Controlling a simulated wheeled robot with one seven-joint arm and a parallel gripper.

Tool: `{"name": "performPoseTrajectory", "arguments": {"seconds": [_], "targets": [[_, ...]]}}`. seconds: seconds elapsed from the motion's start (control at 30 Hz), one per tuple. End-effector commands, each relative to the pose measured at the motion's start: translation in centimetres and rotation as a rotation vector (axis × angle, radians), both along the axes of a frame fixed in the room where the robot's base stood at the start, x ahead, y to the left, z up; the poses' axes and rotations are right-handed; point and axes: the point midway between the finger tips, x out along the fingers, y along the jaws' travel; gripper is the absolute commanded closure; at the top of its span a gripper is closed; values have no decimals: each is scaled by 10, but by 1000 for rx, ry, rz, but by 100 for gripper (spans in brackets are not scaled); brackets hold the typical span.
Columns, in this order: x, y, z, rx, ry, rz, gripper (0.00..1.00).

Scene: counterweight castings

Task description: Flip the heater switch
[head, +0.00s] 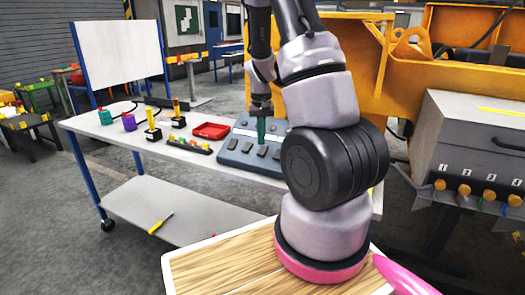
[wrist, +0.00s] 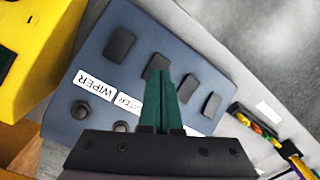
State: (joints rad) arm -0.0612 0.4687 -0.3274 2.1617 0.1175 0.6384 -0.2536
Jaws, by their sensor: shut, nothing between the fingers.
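The blue-grey switch panel (head: 237,140) lies on the white workbench; it fills much of the wrist view (wrist: 75,125). It carries a row of several dark rocker switches. In the head view my gripper (head: 261,141) points down at the panel.
The wiper rocker (wrist: 118,43) and another rocker (wrist: 187,88) flank the fingers closely. A red tray (head: 211,131) and a strip of coloured parts (head: 190,145) lie left of the panel. Yellow machinery (head: 425,75) stands behind, and a grey box (head: 470,135) is at right.

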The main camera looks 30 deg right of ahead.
Motion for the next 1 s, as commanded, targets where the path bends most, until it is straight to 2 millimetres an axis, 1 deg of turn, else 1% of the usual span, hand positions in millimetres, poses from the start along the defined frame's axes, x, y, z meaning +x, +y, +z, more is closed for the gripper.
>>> {"name": "performPoseTrajectory", "arguments": {"seconds": [1.0], "targets": [[0,0,-16,0,0,0,100]]}}
